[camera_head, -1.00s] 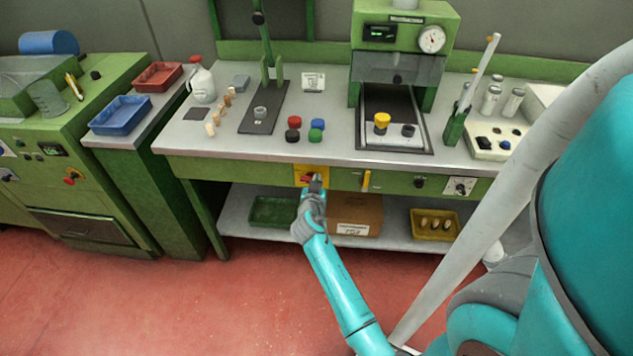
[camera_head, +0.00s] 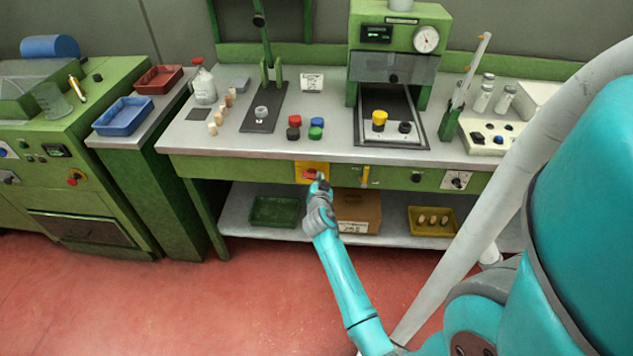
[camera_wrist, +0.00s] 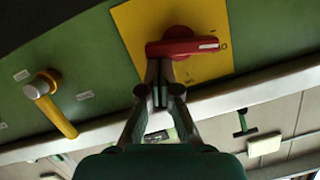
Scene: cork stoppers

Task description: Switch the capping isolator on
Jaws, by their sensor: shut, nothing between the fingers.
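A red rotary handle (camera_head: 309,174) sits on a yellow plate (camera_head: 303,165) on the green front panel under the bench top. In the wrist view the red handle (camera_wrist: 185,44) lies nearly crosswise, its white-marked end to the right near small marks on the yellow plate (camera_wrist: 135,25). My gripper (camera_head: 320,179) is in front of the plate. In the wrist view my gripper (camera_wrist: 158,66) is shut and empty, its tips just below the left part of the handle. I cannot tell whether they touch it. The marks are too small to read surely.
Right of the plate on the panel are a yellow lever (camera_head: 365,176), a black knob (camera_head: 416,177) and a dial (camera_head: 456,181). The yellow lever also shows in the wrist view (camera_wrist: 52,110). A shelf below holds a cardboard box (camera_head: 358,211) and trays. The red floor is clear.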

